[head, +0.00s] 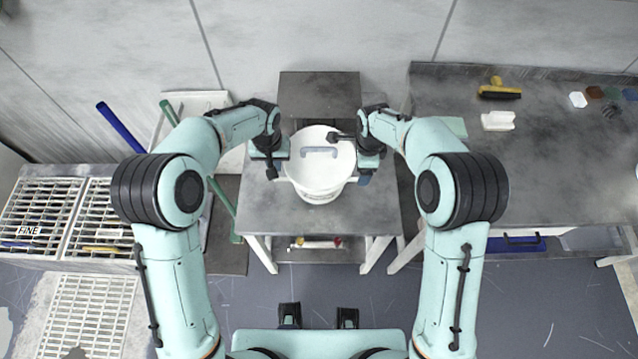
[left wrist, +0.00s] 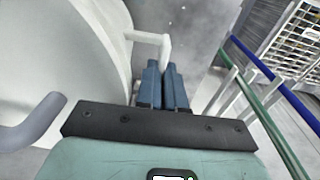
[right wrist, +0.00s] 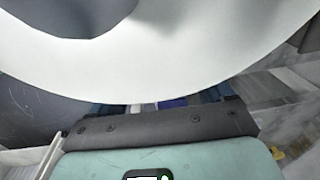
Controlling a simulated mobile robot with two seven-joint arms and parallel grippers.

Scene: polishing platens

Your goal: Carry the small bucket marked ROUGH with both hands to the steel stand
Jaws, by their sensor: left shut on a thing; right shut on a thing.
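The small white bucket (head: 318,185) is upright over the grey top of the steel stand (head: 262,215) in the head view. I cannot tell whether it touches the top. Its front marking is too small to read. My left gripper (head: 277,172) is shut on the bucket's left side; in the left wrist view its blue fingers (left wrist: 166,85) are closed at a white side handle (left wrist: 152,38). My right gripper (head: 364,176) is shut on the bucket's right side; in the right wrist view the bucket's rim (right wrist: 170,85) hides most of its fingers.
A dark raised block (head: 320,92) stands behind the bucket. A grey bench (head: 540,160) with a yellow-handled brush (head: 499,90) and a white block (head: 498,121) is on the right. White grates (head: 40,215) and a green pole (head: 224,208) are on the left.

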